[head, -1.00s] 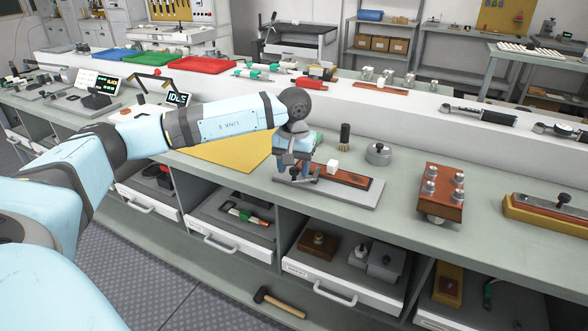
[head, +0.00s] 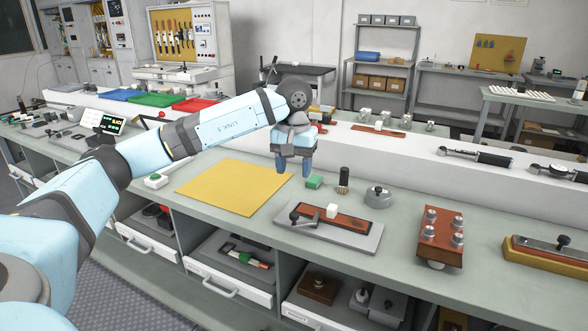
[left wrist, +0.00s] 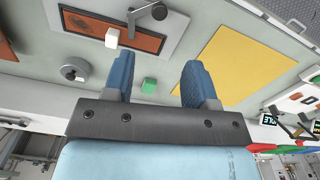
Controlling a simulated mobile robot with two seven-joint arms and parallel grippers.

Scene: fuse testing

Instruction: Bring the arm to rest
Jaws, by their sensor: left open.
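My left arm reaches in from the left in the head view. Its gripper (head: 294,168) hangs above the workbench (head: 215,152), between the yellow mat (head: 235,188) and the small green block (head: 314,182). In the left wrist view the two blue fingers (left wrist: 158,80) stand apart with nothing between them but the view of the bench and the green block (left wrist: 148,86) beyond. The grey plate with a brown inset (head: 345,226), a white cube (head: 333,211) and a dark lever lies in front of the gripper, apart from it. My right gripper is not in view.
A dark brush (head: 344,178) and a round grey metal part (head: 377,197) stand right of the gripper. A brown block with metal knobs (head: 438,236) is further right. A raised white ledge (head: 420,160) runs behind. The yellow mat is bare.

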